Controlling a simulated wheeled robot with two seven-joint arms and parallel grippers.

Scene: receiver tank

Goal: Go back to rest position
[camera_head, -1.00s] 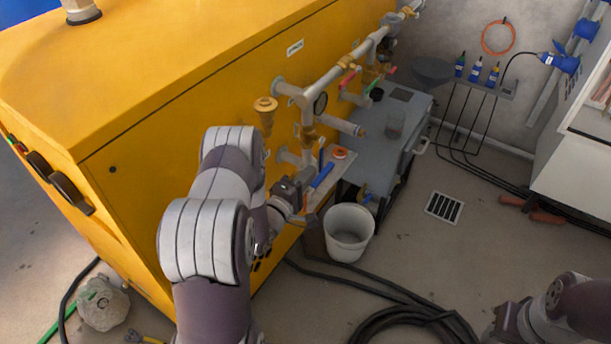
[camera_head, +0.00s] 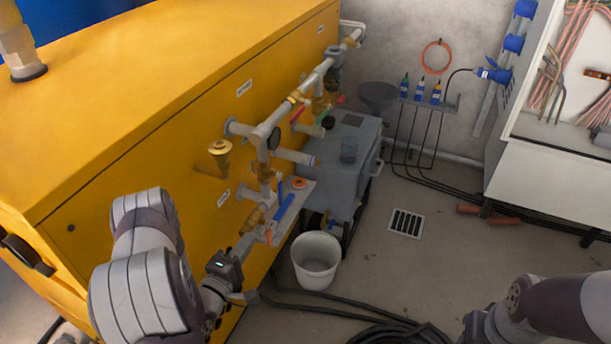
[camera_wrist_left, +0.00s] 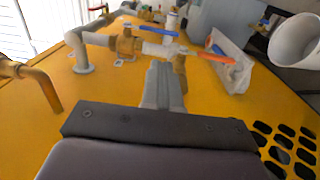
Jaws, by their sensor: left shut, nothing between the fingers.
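My left gripper (camera_head: 240,246) is in front of the yellow machine (camera_head: 120,125), just left of and below the lower pipe outlet with a red-orange valve handle (camera_head: 268,237). Its fingers are closed and hold nothing. In the left wrist view the shut fingers (camera_wrist_left: 163,85) point toward the pipework, where a brass valve (camera_wrist_left: 125,45) and an orange-red handle (camera_wrist_left: 205,54) show; contact cannot be made out. My right arm comes in at the lower right of the head view, over the floor; its gripper is not clearly visible.
A white bucket (camera_head: 316,262) stands on the floor right of my left gripper. A grey tank (camera_head: 345,165) stands behind it. A brass funnel-shaped fitting (camera_head: 220,152) sticks out of the machine. Black hoses (camera_head: 395,332) lie on the floor. A white cabinet (camera_head: 560,180) stands at right.

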